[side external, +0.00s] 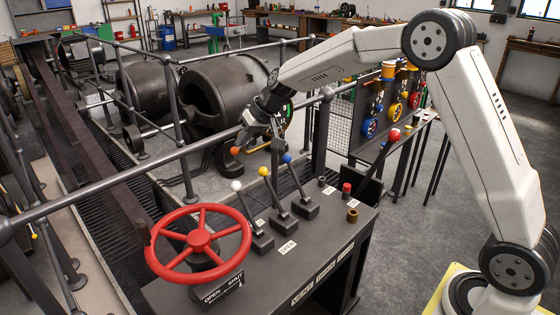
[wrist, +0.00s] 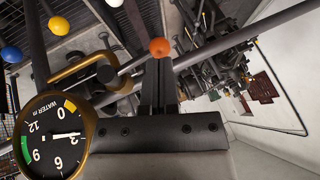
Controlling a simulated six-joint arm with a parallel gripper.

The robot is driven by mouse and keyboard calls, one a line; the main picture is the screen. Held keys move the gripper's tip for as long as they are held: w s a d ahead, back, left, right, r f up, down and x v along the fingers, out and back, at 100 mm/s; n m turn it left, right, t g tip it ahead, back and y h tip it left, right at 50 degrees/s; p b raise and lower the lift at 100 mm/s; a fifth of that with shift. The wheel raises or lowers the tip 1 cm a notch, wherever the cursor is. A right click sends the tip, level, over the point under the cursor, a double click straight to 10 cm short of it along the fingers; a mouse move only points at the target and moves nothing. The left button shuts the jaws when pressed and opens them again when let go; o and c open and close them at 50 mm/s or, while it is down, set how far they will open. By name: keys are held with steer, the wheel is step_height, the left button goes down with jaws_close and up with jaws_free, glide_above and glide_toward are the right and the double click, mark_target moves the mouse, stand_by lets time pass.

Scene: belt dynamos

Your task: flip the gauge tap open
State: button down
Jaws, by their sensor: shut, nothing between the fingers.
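The gauge tap shows in the side external view as an orange ball knob (side external: 235,150) on a short arm, with a brass pipe (side external: 258,147) beside it, just below my gripper (side external: 246,138). In the wrist view the orange knob (wrist: 159,47) appears right at the tips of my gripper (wrist: 160,75), whose dark fingers are together and empty. I cannot tell whether they touch the knob. The brass-rimmed water gauge (wrist: 55,135) is at the lower left, its needle near 3. In the side external view the gauge (side external: 288,115) is mostly hidden behind my wrist.
A console (side external: 350,220) stands below, with a red handwheel (side external: 200,240) and levers with white (side external: 236,185), yellow (side external: 264,171) and blue (side external: 286,157) knobs close under my gripper. A grey railing (side external: 120,178) runs beside it. Large dark machines (side external: 225,90) stand behind.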

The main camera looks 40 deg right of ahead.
steer(key=shift+w+a+f, duration=0.15)
steer(key=shift+w+f, duration=0.05)
steer(key=shift+f, duration=0.2)
steer(key=shift+a+f+h, duration=0.2)
steer(key=shift+f+h, duration=0.2)
steer(key=shift+h, duration=0.3)
stand_by(0.6)
steer(key=shift+a+f+n+h, duration=0.2)
steer(key=shift+f+n+h, duration=0.25)
steer(key=shift+h, duration=0.45)
steer(key=d+f+n+t+h, duration=0.1)
steer(key=d+f+n+h, duration=0.2)
steer(key=f+h, duration=0.4)
steer(key=shift+d+n+h, duration=0.15)
steer(key=shift+n+h, duration=0.2)
steer(key=shift+h, duration=2.35)
steer(key=shift+d, duration=0.1)
